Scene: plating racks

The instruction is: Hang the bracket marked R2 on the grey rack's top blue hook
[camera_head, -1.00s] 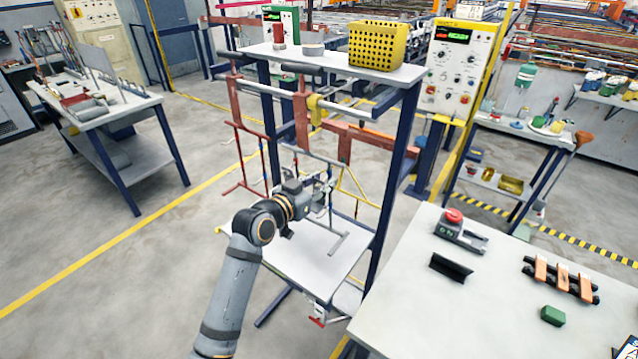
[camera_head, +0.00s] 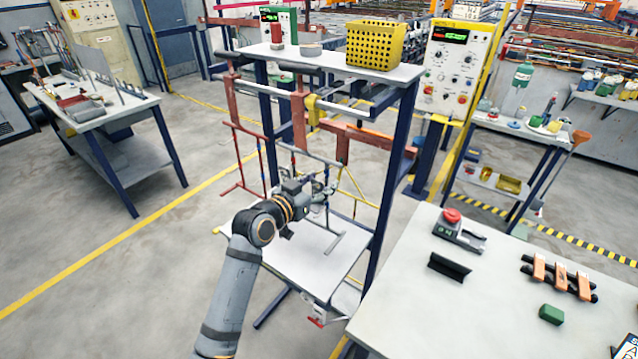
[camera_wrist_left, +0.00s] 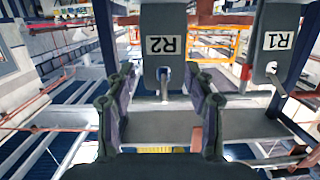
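The bracket marked R2 (camera_wrist_left: 163,25) is a grey plate with a white label, upside down in the left wrist view. A small pin or hook shows at a slot near its lower end; its colour is unclear. My left gripper (camera_wrist_left: 160,105) is open, with its dark fingers apart on either side of the R2 plate's lower end. Gaps show between plate and fingers. In the head view my left gripper (camera_head: 322,192) is at the rack area inside the blue-legged stand, where the grey rack and its hooks are too small to make out. My right gripper is not in view.
A second bracket marked R1 (camera_wrist_left: 279,40) hangs to the right. Red rack bars (camera_head: 300,120) and the stand's blue post (camera_head: 392,160) are close to my left arm. A yellow basket (camera_head: 375,45) stands on top. A white bench (camera_head: 400,310) is at the right.

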